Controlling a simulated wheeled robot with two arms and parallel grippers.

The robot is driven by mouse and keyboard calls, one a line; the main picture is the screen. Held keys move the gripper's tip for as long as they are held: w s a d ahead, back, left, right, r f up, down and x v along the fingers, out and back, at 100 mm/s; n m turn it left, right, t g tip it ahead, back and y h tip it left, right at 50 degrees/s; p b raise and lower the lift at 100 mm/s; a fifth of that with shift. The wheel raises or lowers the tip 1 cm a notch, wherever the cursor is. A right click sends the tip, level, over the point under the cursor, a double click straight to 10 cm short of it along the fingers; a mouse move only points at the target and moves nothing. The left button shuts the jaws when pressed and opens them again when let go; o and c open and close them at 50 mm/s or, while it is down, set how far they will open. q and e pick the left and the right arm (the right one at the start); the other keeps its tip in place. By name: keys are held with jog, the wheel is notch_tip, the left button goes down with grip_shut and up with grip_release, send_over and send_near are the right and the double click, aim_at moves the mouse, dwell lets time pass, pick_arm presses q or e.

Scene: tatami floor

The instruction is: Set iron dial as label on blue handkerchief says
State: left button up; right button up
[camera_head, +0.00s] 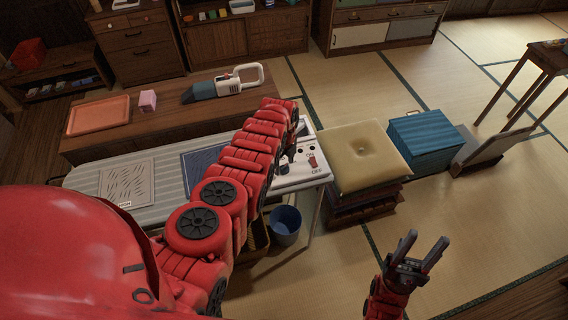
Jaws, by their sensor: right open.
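The blue handkerchief (197,164) lies on the striped ironing board (172,182). My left arm covers its right part, and no label on it shows. A white panel (300,182) with a red switch marked ON and OFF is at the board's right end. My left gripper (286,160) is over this panel, pointing down; its fingers are small and dark, and I cannot tell whether they are open. The iron's dial is not clearly visible there. My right gripper (424,247) is open and empty above the tatami at the lower right.
A grey patterned cloth (127,184) with a small label lies on the board's left. Stacked cushions (362,157) and a blue bucket (286,225) stand close by.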

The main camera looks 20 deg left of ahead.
pick_arm(q)
grip_shut()
